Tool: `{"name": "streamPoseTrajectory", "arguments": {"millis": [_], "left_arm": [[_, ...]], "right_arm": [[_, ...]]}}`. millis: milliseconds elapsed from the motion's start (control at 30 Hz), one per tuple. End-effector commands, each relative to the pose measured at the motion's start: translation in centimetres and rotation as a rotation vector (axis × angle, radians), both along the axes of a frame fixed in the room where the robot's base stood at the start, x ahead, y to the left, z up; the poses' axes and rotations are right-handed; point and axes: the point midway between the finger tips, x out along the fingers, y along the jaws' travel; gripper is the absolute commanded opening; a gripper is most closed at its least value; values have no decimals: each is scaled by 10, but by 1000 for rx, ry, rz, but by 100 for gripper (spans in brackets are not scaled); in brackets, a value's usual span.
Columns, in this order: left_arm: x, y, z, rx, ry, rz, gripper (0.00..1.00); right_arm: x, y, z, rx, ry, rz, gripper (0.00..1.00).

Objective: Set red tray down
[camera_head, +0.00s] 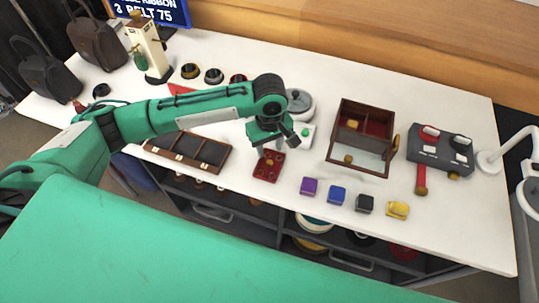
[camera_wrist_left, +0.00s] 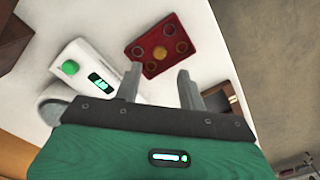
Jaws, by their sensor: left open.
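The red tray (camera_head: 276,159) lies flat on the white table near its front edge. In the left wrist view the red tray (camera_wrist_left: 149,41) shows several round recesses and a small gold piece in the middle. My left gripper (camera_head: 264,143) is just above and behind the tray and hides part of it in the head view. My right gripper is not in view.
A white device with a green button (camera_head: 306,131) stands close behind the tray. A brown compartment case (camera_head: 188,150) lies to its left. Purple (camera_head: 309,186), blue (camera_head: 337,195), black and yellow blocks line the front right. A wooden box (camera_head: 362,105) stands behind them.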

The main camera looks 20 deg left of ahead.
Motion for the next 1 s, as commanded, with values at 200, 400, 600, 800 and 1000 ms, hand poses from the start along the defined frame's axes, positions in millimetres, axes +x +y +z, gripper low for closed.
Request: {"name": "streamPoseTrajectory", "arguments": {"millis": [200,400,600,800,1000], "left_arm": [[0,-1,40,-2,-1,-1,41],[0,-1,54,-1,1,0,41],[0,-1,55,-1,1,0,41],[0,0,55,-1,1,0,41],[-2,-3,53,-8,0,-14,41]], "right_arm": [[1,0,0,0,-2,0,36],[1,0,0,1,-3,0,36],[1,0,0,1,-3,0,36],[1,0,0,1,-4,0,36],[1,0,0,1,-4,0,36]]}}
